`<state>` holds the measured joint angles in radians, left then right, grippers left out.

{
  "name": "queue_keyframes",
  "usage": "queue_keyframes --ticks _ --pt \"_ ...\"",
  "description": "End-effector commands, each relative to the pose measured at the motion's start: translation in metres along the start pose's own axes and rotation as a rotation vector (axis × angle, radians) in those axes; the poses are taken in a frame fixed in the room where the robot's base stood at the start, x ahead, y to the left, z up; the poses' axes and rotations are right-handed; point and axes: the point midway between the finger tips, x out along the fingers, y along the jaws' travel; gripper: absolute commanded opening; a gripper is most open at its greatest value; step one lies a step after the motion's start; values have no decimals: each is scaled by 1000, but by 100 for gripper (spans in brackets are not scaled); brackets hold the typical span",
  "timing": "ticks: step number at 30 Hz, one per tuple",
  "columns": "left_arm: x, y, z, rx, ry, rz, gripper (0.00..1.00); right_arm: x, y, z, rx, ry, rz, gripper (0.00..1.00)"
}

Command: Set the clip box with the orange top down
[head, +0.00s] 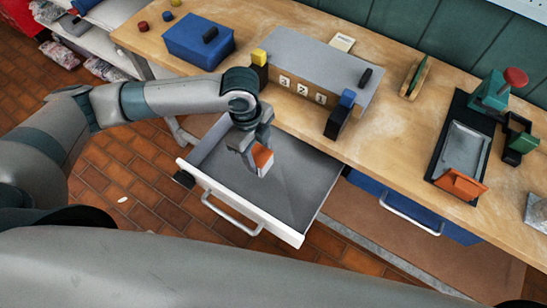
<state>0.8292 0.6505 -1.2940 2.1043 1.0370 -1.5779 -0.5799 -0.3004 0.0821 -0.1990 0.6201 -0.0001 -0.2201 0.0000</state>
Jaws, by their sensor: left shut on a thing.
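The clip box with the orange top (263,157) is a small block with an orange face and a pale side. My left gripper (253,150) is shut on it, over the open drawer (290,190). The gripper hides part of the box, and I cannot tell whether the box touches the drawer floor. The drawer is grey inside with a white front and looks otherwise empty. My right gripper is not in view.
The wooden bench (395,130) carries a blue box (198,42), a grey numbered housing (315,65), and a black tray (445,165) beside a green press (490,92). A closed blue drawer (410,208) is to the right. Bare bench lies between housing and tray.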

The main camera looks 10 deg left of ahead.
Motion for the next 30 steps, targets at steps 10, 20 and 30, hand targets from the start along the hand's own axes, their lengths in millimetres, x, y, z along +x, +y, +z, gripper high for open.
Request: queue_keyframes --ticks 10,20,30 --pt "44 2 5 -2 0 4 19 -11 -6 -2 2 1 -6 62" --pt "60 0 7 -1 0 0 19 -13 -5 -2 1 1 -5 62" --pt "74 1 9 0 -1 2 19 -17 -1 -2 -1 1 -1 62"
